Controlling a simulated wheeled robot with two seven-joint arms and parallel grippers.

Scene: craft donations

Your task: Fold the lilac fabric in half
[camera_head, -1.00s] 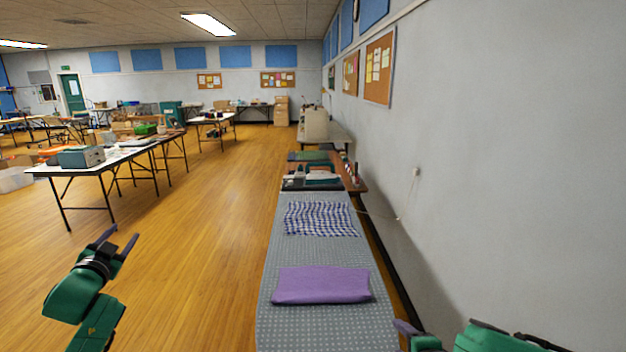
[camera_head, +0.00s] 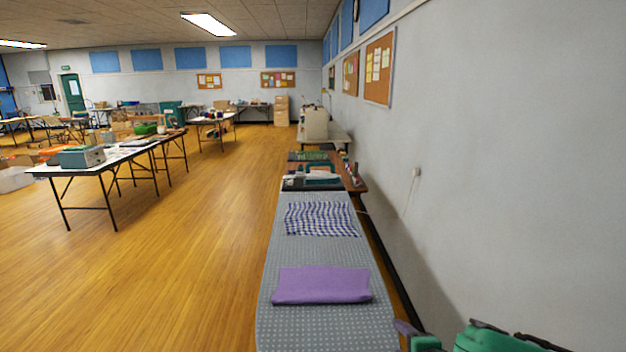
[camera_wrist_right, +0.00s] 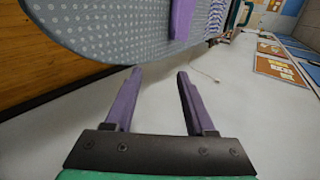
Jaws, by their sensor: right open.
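The lilac fabric (camera_head: 321,285) lies on the near part of the grey dotted ironing board (camera_head: 318,254), as a flat, roughly rectangular piece with a thick-looking near edge. It also shows at the top of the right wrist view (camera_wrist_right: 181,18). My right gripper (camera_wrist_right: 155,72) is open and empty, beside the board on its wall side. In the head view only part of that gripper shows at the bottom right, apart from the fabric. My left gripper is not in the current head view.
A blue and white checked cloth (camera_head: 319,218) lies farther along the board. Beyond it is a brown table (camera_head: 355,184) with tools. The wall (camera_head: 500,180) runs close along the right. Open wooden floor (camera_head: 190,260) is to the left, with a white-topped table (camera_head: 110,157) farther off.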

